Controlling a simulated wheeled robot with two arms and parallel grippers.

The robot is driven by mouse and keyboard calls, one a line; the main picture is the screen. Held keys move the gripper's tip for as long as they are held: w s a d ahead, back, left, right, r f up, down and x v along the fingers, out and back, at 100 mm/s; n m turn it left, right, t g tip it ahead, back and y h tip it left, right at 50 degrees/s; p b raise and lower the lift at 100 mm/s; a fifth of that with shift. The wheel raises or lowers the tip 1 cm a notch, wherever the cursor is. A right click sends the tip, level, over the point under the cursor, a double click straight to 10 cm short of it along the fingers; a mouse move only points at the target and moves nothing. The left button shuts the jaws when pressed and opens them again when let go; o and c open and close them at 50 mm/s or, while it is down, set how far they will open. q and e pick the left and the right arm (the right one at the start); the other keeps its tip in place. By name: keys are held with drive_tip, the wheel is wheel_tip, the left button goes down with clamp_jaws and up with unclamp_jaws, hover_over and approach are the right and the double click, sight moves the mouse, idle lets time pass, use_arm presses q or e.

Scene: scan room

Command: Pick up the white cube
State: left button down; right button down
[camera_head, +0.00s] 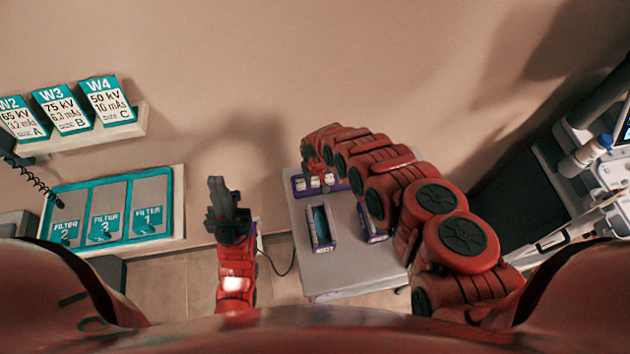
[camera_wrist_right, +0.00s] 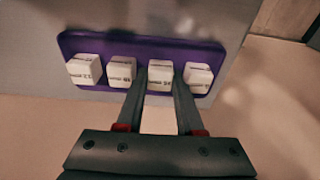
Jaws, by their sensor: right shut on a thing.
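A purple tray (camera_wrist_right: 78,43) holds a row of several white cubes with dark print. My right gripper (camera_wrist_right: 161,82) has its fingers on either side of one white cube (camera_wrist_right: 160,70), third from the left, and is shut on it. The cube still appears to be in its place in the row. In the head view the tray (camera_head: 298,194) lies at the far end of a grey table, and my right arm hides the gripper and part of the tray. My left gripper (camera_head: 222,192) is raised left of the table, empty; its finger gap is unclear.
Neighbouring cubes (camera_wrist_right: 121,71) (camera_wrist_right: 198,76) stand close to both fingers. The grey table (camera_head: 345,262) also bears dark open boxes (camera_head: 320,228). A filter panel (camera_head: 180,215) and a label shelf (camera_head: 130,128) are at left. Medical equipment (camera_head: 610,175) stands at right.

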sight(315, 180)
drive_tip(key=shift+r, duration=0.1)
drive_tip(key=shift+w+a+r, duration=0.1)
drive_tip(key=shift+r, duration=0.3)
drive_tip(key=shift+r+b, duration=0.4)
drive_tip(key=shift+r, duration=0.55)
wheel_tip(315, 180, up, 6)
drive_tip(key=shift+f+b, duration=0.15)
drive_tip(key=shift+b, duration=0.3)
drive_tip(key=shift+r, duration=0.75)
